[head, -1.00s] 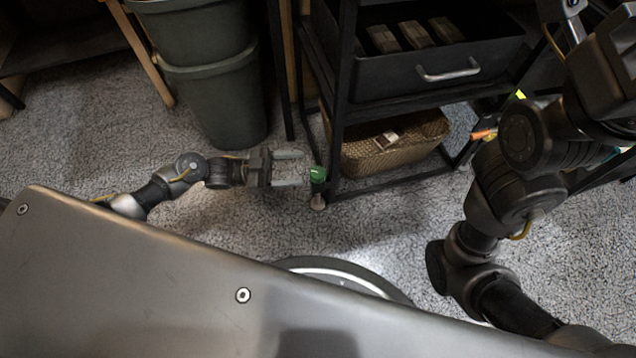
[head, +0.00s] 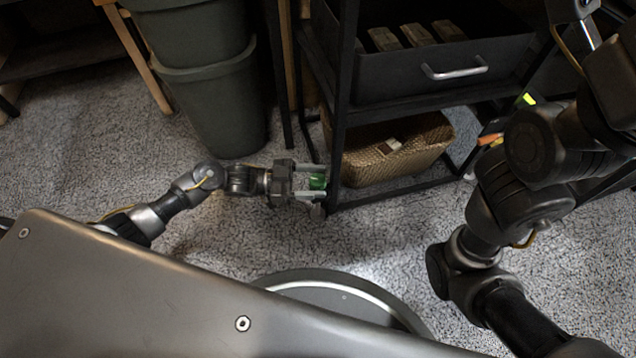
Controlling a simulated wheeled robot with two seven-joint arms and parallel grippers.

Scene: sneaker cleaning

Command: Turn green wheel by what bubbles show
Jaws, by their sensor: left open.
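The green wheel (head: 317,182) is a small green piece low on the near left leg of the black shelf cart (head: 340,140), just above the floor. My left gripper (head: 318,182) is open, low over the floor, and points right at the wheel. Its two fingers lie on either side of the green piece, one beyond it and one nearer. I cannot tell whether they touch it. No bubbles can be made out. My right arm comes in from the right; its gripper is not in view.
The cart holds a drawer with a metal handle (head: 455,70) and a wicker basket (head: 395,150) on its lower shelf. Stacked grey-green bins (head: 205,100) stand left of the cart. Speckled carpet (head: 90,150) is free at the left.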

